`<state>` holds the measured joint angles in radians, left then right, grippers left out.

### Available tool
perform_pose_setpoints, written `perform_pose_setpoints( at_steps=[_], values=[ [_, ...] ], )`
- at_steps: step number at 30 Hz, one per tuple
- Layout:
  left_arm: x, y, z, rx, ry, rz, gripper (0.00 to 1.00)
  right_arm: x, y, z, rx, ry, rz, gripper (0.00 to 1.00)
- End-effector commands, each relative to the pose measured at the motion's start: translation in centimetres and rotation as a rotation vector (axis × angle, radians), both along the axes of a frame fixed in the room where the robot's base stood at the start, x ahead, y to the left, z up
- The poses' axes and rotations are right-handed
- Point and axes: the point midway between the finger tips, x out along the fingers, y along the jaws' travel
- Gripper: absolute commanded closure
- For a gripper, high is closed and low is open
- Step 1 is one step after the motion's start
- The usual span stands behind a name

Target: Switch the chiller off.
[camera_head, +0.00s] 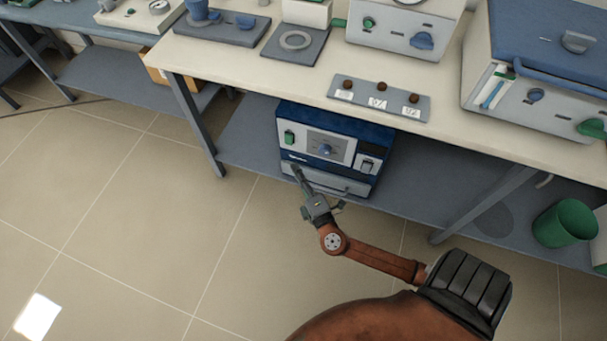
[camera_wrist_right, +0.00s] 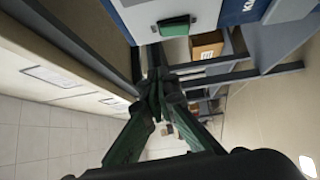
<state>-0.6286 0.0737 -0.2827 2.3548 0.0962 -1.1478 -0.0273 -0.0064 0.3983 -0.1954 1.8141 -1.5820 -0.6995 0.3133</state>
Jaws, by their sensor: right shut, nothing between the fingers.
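The chiller, a blue box with a white and grey front (camera_head: 335,148), stands on the lower shelf under the bench. My right gripper (camera_head: 297,170) is shut and empty, in front of the chiller's lower left, below the green switch. In the right wrist view the shut fingertips (camera_wrist_right: 158,82) appear below the green switch (camera_wrist_right: 175,26), with a visible gap. I cannot tell whether the switch is on or off. My left gripper is out of view.
The bench top (camera_head: 235,60) overhangs the chiller, with a bench leg (camera_head: 195,125) to its left. A panel with brown knobs (camera_head: 378,98) lies on the bench above. The floor in front is clear.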

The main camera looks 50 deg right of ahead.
Motion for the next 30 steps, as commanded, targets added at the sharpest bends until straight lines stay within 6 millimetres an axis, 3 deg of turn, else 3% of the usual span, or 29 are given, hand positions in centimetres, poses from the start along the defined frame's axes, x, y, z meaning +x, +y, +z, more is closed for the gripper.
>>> perform_pose_setpoints(
  at_steps=[6,26,30],
  values=[
    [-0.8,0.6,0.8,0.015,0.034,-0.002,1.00,-1.7,0.6,0.1,0.000,0.001,0.000,1.00],
    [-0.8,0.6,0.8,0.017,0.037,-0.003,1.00,-2.0,0.5,0.0,0.010,0.004,-0.006,1.00],
    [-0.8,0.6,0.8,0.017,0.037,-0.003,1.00,-4.2,-1.0,-1.7,0.127,0.045,-0.071,1.00]
  ],
)
